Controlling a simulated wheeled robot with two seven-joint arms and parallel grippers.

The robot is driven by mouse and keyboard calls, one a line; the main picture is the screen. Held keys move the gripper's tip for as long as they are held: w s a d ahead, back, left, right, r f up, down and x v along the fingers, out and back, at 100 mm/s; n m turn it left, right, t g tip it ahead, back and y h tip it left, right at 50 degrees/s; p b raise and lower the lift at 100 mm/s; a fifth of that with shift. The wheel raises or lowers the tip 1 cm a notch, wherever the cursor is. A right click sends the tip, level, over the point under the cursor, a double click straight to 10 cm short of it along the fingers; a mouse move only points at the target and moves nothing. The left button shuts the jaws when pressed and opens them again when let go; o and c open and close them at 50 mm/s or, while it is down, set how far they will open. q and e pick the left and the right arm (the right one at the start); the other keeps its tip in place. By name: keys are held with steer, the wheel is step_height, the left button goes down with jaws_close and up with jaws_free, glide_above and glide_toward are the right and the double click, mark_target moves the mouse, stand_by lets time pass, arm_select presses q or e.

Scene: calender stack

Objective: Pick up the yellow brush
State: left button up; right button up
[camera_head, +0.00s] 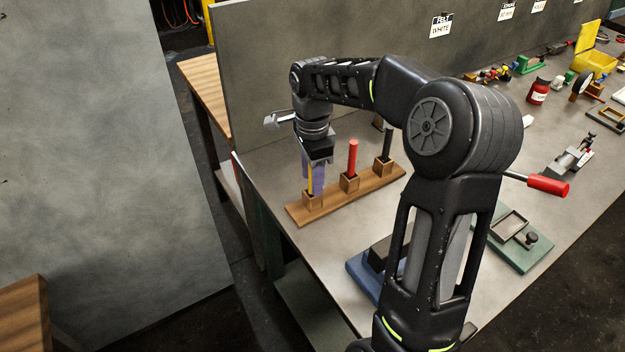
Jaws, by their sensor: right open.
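The yellow brush (310,183) stands upright in the left wooden socket of a wooden rack (332,207) on the grey bench. Only a thin yellow length of it shows; its top is hidden by my right gripper. My right gripper (314,178) points down over the brush and is open, with its purplish fingers beside the yellow handle. I cannot tell whether a finger touches it. My left gripper is not in view.
A red-handled brush (352,158) and a dark one (387,143) stand in the rack's other sockets, close to the right. A grey panel rises behind the bench. A blue-based tool (362,275) lies in front. Several tools and a red jar (538,92) are at the right.

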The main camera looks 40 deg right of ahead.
steer(key=shift+f, duration=0.65)
steer(key=shift+c, duration=0.2)
jaws_close()
stand_by(0.3)
